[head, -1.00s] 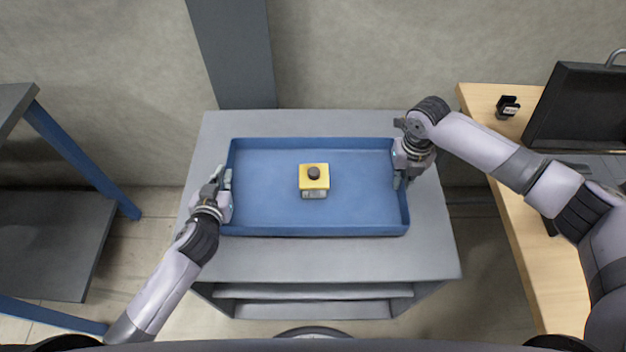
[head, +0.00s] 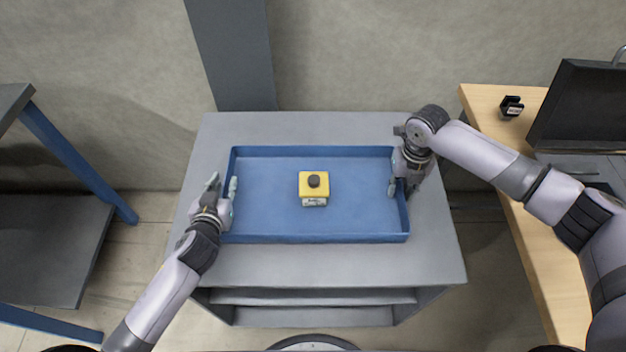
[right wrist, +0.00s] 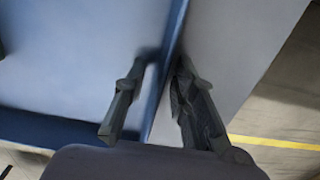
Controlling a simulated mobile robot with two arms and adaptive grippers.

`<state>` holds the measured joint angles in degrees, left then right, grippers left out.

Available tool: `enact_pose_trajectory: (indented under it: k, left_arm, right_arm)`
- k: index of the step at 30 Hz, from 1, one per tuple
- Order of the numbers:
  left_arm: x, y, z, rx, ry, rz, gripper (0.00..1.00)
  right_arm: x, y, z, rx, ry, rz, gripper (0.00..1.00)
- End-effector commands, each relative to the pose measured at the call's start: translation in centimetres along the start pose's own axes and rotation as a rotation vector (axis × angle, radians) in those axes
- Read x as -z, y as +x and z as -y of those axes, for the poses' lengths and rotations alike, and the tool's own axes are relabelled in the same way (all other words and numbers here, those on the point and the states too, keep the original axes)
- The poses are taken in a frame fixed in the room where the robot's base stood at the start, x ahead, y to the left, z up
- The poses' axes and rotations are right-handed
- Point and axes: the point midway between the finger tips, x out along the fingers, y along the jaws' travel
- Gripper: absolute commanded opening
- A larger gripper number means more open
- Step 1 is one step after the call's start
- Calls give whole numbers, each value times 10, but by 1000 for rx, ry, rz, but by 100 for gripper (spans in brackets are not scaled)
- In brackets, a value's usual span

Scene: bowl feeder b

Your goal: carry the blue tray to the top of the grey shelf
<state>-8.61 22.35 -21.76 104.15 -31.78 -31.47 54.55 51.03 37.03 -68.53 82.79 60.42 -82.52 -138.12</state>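The blue tray (head: 320,238) appears to rest flat on top of the grey shelf (head: 330,265), within its edges in the head view. A yellow box with a dark button (head: 313,188) stands in the tray near its middle. My left gripper (head: 223,187) is at the tray's left wall, fingers spread, one inside and one outside. My right gripper (head: 402,187) is at the right wall. In the right wrist view, its two fingers (right wrist: 158,108) stand apart on either side of the tray wall (right wrist: 167,65), with gaps visible.
A wooden table (head: 515,215) with a black case (head: 585,108) and a small black object (head: 511,108) stands at the right. A dark rack with blue legs (head: 75,160) stands at the left. A grey column (head: 232,55) and a wall are behind the shelf.

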Motion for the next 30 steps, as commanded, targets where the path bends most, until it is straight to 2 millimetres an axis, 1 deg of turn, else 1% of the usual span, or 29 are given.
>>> enact_pose_trajectory:
  k: [5,8,11,18,21,25,30]
  left_arm:
    - [0,-2,0,0,0,1,25]
    - [-1,-10,0,-1,0,2,25]
    - [-2,-26,0,-1,-1,3,25]
    - [-2,-74,0,-1,-2,4,25]
    - [-1,-92,0,0,-1,3,25]
    - [-1,-108,0,0,-2,3,25]
    - [0,-118,0,1,0,0,25]
  right_arm:
    - [0,0,0,0,0,0,25]
    - [0,0,0,0,0,0,25]
    - [0,0,0,0,0,0,25]
    - [0,0,0,0,0,0,25]
    - [0,0,0,0,0,0,25]
    - [0,0,0,0,0,0,25]
    - [0,-1,0,0,0,0,25]
